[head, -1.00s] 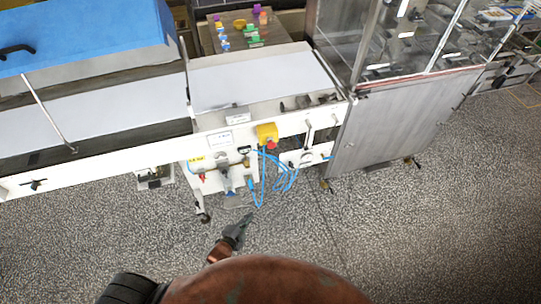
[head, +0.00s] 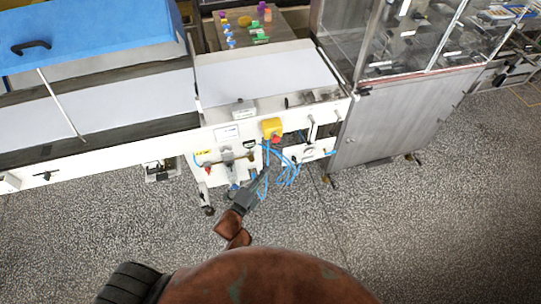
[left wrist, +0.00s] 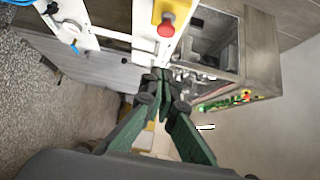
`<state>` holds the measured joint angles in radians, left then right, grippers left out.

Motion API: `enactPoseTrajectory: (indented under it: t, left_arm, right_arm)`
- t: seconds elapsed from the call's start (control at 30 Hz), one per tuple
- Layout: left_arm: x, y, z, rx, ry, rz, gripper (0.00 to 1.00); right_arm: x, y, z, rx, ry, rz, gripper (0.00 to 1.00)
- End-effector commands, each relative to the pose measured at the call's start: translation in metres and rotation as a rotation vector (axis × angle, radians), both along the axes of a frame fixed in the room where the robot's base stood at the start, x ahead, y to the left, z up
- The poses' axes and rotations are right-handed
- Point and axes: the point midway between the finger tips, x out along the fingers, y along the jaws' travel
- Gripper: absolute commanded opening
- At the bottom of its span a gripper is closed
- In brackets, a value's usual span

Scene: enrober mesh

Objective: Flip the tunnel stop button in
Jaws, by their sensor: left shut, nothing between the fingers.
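The tunnel stop button is a red mushroom button (head: 276,137) on a yellow box (head: 271,125) at the front of the white machine. In the left wrist view the red button (left wrist: 166,29) and yellow box (left wrist: 180,8) show at the top, beyond the fingertips. My left gripper (head: 265,173) is below the button in the head view, apart from it, among or in front of the blue hoses. In the left wrist view its green fingers (left wrist: 161,80) are shut and empty. My right gripper is not in view.
Blue hoses (head: 290,171) hang below the yellow box. A white valve panel (head: 225,165) is left of it, and a grey metal cabinet (head: 385,122) stands to the right. A conveyor bed (head: 265,72) runs behind. The speckled floor (head: 400,230) is open in front.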

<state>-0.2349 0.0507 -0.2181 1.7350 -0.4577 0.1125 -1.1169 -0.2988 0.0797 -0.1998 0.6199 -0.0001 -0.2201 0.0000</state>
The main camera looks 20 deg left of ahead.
Motion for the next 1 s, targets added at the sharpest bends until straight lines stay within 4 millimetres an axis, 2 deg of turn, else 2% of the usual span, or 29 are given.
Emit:
enactPoseTrajectory:
  t: [0.17, 0.53, 0.6, 0.8, 1.0]
  left_arm:
    - [0.024, -0.005, 0.002, -0.001, -0.003, 0.0, 0.0]
    - [0.097, -0.019, 0.002, -0.001, -0.002, 0.002, 0.0]
    - [0.106, -0.01, 0.001, 0.002, 0.0, 0.003, 0.0]
    - [0.123, 0.002, 0.001, 0.0, 0.0, 0.003, 0.0]
    - [0.127, 0.005, 0.001, -0.001, 0.001, 0.004, 0.0]
  right_arm:
    - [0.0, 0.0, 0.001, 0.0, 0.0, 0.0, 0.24]
    - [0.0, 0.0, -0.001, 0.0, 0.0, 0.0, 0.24]
    - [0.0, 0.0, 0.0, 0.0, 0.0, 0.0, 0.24]
    - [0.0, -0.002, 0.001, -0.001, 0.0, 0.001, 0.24]
    - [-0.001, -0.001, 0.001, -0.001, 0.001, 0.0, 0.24]
